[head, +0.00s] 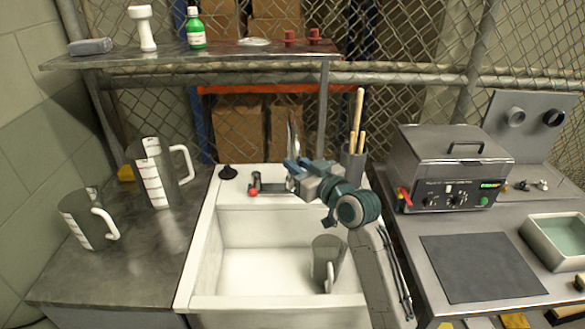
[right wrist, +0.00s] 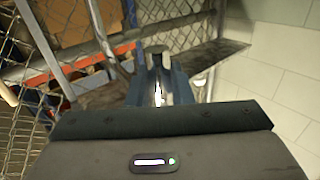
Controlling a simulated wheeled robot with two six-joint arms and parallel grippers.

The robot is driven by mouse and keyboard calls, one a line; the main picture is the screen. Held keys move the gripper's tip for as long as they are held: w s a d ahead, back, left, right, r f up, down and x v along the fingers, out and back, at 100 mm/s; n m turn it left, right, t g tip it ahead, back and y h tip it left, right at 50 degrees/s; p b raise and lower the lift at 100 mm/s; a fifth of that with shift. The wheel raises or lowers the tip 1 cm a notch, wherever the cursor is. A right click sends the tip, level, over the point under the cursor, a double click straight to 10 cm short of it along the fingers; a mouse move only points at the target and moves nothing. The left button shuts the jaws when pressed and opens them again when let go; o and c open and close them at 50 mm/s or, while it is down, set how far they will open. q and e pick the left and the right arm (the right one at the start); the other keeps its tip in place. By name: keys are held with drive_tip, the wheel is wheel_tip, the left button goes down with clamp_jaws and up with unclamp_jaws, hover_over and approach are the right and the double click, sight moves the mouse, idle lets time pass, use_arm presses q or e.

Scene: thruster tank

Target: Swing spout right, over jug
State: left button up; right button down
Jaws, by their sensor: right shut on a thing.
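A white sink (head: 207,250) stands in the middle of the head view. A clear grey jug (head: 325,258) with a white handle stands in its basin, on the right side. The tap has a red-tipped lever (head: 254,190) on the sink's back ledge. A shiny metal spout (head: 292,132) rises behind my right gripper (head: 293,170). My right gripper is shut on the spout, above the back ledge; its fingers hide much of the spout. In the right wrist view, a shiny strip (right wrist: 158,95) shows between the fingers. My left gripper is not in view.
Two measuring jugs, a larger one (head: 153,172) and a smaller one (head: 85,220), stand on the left counter. A pot of wooden sticks (head: 353,163) is close to my right gripper. A heated bath (head: 450,170) stands right. A shelf (head: 200,55) runs above the sink.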

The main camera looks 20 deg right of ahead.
use_arm(q)
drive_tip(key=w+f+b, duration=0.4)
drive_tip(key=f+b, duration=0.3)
drive_tip(key=b, duration=0.2)
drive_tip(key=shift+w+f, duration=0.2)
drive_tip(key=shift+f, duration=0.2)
use_arm(e)
drive_tip(key=d+n+g+y, duration=0.1)
drive_tip(key=d+n+y, duration=0.1)
drive_tip(key=d, duration=0.8)
drive_tip(key=shift+w+d+n+g+y, duration=0.15)
drive_tip(key=shift+d+n+g+y, duration=0.2)
drive_tip(key=shift+y, duration=0.45)
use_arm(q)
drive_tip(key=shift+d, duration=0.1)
use_arm(e)
drive_tip(key=c, duration=1.3)
unclamp_jaws()
drive_tip(key=shift+c, duration=0.2)
use_arm(q)
drive_tip(key=shift+b, duration=0.3)
